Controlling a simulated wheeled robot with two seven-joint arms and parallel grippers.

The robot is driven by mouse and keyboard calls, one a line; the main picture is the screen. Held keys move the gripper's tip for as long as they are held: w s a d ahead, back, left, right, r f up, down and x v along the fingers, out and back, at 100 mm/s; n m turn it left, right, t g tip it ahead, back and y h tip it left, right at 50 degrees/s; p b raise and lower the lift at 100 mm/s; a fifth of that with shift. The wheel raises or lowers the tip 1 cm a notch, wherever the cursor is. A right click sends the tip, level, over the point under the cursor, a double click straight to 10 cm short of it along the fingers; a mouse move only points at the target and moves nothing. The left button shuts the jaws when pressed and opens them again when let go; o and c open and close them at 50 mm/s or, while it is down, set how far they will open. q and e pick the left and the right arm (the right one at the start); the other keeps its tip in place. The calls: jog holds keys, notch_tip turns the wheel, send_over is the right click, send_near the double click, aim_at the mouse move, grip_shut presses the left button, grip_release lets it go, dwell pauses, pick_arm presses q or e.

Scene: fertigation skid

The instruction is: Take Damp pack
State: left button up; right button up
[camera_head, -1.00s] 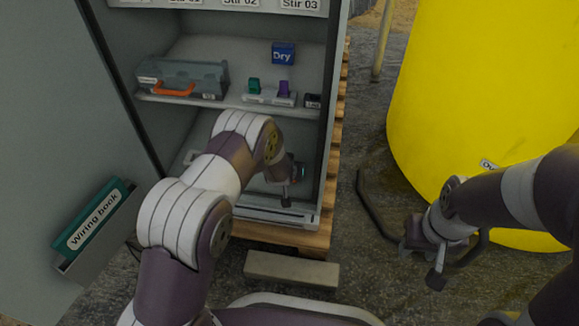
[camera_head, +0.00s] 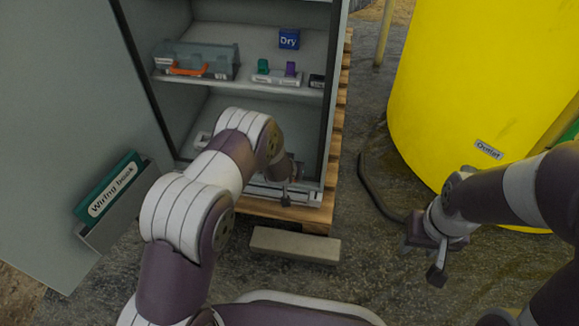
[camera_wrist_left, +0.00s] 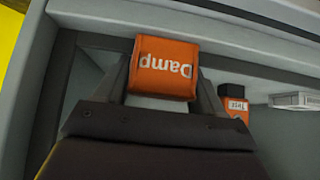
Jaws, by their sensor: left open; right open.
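The Damp pack (camera_wrist_left: 165,68) is an orange block with white lettering, upside down in the left wrist view. It sits between the two spread fingers of my left gripper (camera_wrist_left: 168,76), which is open. I cannot tell whether the fingers touch it. In the head view my left gripper (camera_head: 287,183) is low at the front of the open cabinet, and the Damp pack is not discernible there. My right gripper (camera_head: 430,255) is open and empty, over the ground right of the cabinet.
The cabinet shelf holds a blue Dry pack (camera_head: 289,39), a grey case (camera_head: 205,60) and a small tray (camera_head: 277,79). An orange Test item (camera_wrist_left: 234,105) stands near the Damp pack. A yellow tank (camera_head: 470,90) stands right. The open door carries a Wiring book (camera_head: 110,186).

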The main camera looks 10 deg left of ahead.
pick_arm(q)
jog(key=o, duration=0.4)
jog(key=shift+o, duration=0.2)
jog(key=p+v, duration=0.8)
jog(key=v, duration=0.4)
jog(key=shift+s+r, duration=0.2)
jog(key=shift+s, duration=0.05)
